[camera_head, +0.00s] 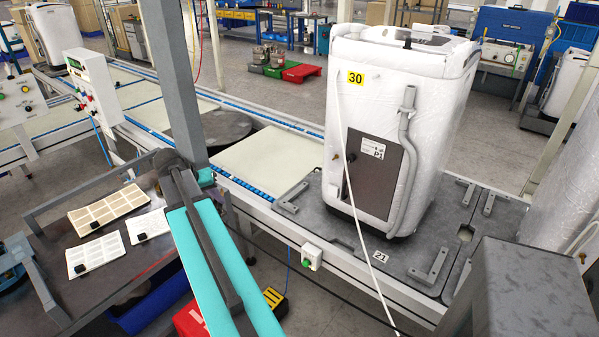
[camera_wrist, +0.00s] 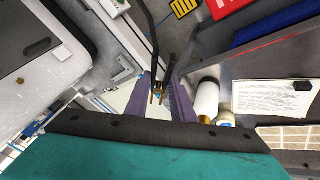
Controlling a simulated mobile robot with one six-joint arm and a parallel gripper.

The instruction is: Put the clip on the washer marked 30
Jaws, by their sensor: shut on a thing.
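The washer marked 30 (camera_head: 437,110) stands upright on a grey plate on the line, wrapped in clear film, in the head view. Its yellow label (camera_head: 356,78) is high on its front. My gripper (camera_wrist: 155,92) shows in the wrist view with two purple fingers shut on a dark clip (camera_wrist: 157,88) with copper-coloured ends. Dark leads or arms of the clip run upward from between the fingers. The gripper and clip do not show in the head view, so their distance from the washer cannot be told.
A dark worktable (camera_head: 95,282) with cards (camera_head: 97,252) is at the left of the head view. A grey-and-white control box (camera_head: 93,88) stands by the conveyor. A pale thin line crosses in front of the washer. Another wrapped unit (camera_head: 570,205) stands at the right edge.

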